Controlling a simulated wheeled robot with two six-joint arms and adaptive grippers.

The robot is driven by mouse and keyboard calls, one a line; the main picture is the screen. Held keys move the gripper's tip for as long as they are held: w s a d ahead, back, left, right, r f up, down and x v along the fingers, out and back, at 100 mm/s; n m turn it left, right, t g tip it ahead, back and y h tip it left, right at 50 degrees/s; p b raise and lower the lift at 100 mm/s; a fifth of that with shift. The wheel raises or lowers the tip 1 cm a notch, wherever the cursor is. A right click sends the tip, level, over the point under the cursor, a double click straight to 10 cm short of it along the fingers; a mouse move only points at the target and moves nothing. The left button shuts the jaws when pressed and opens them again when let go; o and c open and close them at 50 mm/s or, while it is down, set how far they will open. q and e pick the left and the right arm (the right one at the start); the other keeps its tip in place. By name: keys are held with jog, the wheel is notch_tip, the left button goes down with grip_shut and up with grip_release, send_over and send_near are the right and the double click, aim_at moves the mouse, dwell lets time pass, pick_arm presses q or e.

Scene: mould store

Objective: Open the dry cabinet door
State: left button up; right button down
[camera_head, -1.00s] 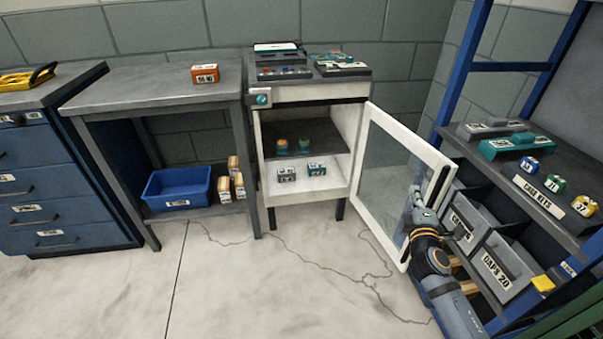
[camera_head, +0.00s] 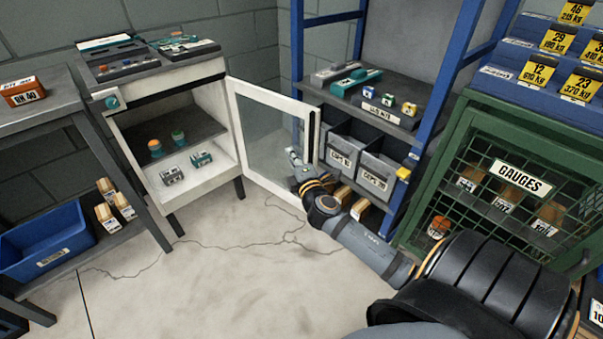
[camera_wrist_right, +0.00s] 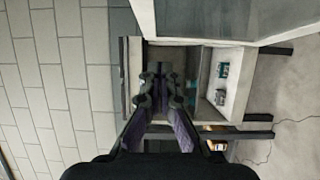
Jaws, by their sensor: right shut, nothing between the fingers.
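The dry cabinet (camera_head: 205,193) is a white box on dark legs, left of centre in the head view. Its glass door with a white frame (camera_head: 268,197) stands wide open, swung out to the right from its hinge side. A dark handle strip runs along the door's free edge. My right gripper (camera_head: 294,160) is at the lower part of the door near that edge; I cannot tell if it touches. It is shut and empty. The wrist view shows its fingers (camera_wrist_right: 163,90) together, with the cabinet interior (camera_wrist_right: 203,85) behind and the door (camera_wrist_right: 205,20) at the top. My left gripper is out of view.
Small jars and boxes stand inside the cabinet. A blue-framed rack with grey bins (camera_head: 375,175) is close to the right of the door. A green mesh gauge cage (camera_head: 500,185) stands further right. A grey bench with a blue bin (camera_head: 45,240) is at left. The floor before the cabinet is clear.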

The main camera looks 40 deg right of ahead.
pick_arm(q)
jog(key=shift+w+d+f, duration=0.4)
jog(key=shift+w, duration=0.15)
pick_arm(e)
jog(key=s+d, duration=0.1)
jog(key=s, duration=0.5)
jog(key=shift+s+f, duration=0.3)
jog(key=shift+f, duration=0.1)
jog(key=shift+d, duration=0.1)
